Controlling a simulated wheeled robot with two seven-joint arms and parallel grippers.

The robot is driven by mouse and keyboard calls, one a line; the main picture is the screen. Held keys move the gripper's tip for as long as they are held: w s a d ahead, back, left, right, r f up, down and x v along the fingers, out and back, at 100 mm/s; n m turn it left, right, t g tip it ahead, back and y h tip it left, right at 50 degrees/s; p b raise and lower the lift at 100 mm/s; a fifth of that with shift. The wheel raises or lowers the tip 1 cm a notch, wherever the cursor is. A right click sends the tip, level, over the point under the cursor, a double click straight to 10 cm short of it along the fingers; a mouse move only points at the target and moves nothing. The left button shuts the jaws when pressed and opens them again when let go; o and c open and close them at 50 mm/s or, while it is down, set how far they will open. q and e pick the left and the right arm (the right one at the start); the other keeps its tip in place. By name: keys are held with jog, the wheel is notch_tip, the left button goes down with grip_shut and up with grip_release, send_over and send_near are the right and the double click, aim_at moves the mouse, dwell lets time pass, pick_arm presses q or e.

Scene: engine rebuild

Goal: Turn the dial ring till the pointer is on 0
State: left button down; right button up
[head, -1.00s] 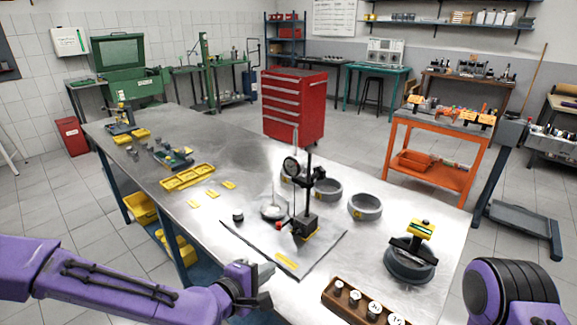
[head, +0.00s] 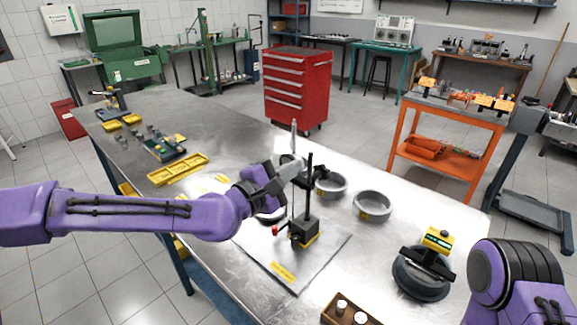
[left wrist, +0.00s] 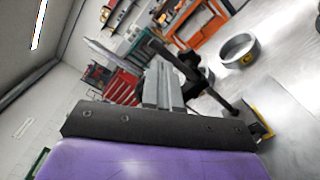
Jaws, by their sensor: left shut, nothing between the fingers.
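The dial indicator (head: 289,158) is on a black post stand (head: 305,228) with a magnetic-looking block base. The stand is upright on a grey plate (head: 318,262). My left gripper (head: 285,171) is shut and empty at the dial, covering most of it in the head view. I cannot tell whether the fingertips touch the ring. In the left wrist view the shut fingers (left wrist: 160,84) point toward the dark dial parts (left wrist: 190,68) beside the post. The dial's face, pointer and 0 mark cannot be read. My right gripper is out of view.
Grey metal rings (head: 373,205) stand behind and right of the stand. A dark round part with a yellow-topped clamp (head: 424,275) is at the right. A wooden block with round pieces (head: 343,312) is at the front edge. Yellow trays (head: 178,170) are at the left.

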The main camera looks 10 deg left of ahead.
pick_arm(q)
jog(key=shift+w+d, duration=0.35)
jog(key=shift+w, duration=0.05)
jog(key=shift+w+a+f+b, duration=0.35)
jog(key=shift+a+b, duration=0.1)
jog(key=shift+b, duration=0.05)
dwell(0.7)
dwell(0.3)
jog(key=v, duration=0.6)
jog(key=shift+s+d+r+p, duration=0.2)
jog(key=shift+d+p, duration=0.05)
jog(key=shift+p, duration=0.1)
